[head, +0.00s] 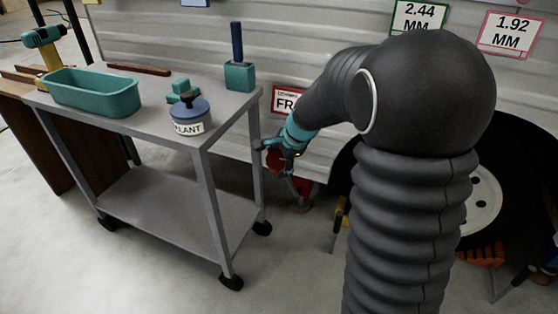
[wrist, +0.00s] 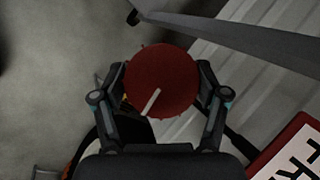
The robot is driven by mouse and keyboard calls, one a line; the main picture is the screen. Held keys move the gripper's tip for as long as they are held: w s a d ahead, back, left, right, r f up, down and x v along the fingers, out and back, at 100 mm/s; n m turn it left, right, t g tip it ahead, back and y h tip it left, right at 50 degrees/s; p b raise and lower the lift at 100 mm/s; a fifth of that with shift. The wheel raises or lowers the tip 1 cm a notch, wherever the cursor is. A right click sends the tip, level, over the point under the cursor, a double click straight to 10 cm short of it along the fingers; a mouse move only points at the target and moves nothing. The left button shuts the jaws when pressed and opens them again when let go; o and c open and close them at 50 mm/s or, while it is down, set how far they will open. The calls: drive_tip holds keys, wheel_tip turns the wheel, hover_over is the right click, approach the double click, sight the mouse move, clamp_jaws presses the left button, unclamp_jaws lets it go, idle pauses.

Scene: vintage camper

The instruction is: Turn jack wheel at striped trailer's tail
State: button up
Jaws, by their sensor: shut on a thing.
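The jack wheel (wrist: 165,78) is a round dark red disc with a pale line mark on its face, in the middle of the wrist view. In the head view the red wheel (head: 274,160) shows small, partly covered by my gripper (head: 278,150), low against the trailer's pale ribbed wall (head: 230,40). In the wrist view the two fingers of my gripper (wrist: 163,88) sit on opposite sides of the wheel's rim and are shut on it. The fingertips are partly hidden by the disc. Below it in the head view is a red jack foot (head: 300,195).
A grey wheeled cart (head: 150,190) stands close left of my gripper, bearing a teal tray (head: 92,97) and a blue tin (head: 189,117). Its leg (wrist: 240,40) crosses the wrist view's top. A large tyre (head: 510,150) is at right. Open floor lies in front.

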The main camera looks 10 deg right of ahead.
drive_tip(key=o, duration=1.2)
drive_tip(key=shift+c, duration=0.2)
drive_tip(key=v, duration=1.2)
drive_tip(key=shift+s, duration=0.15)
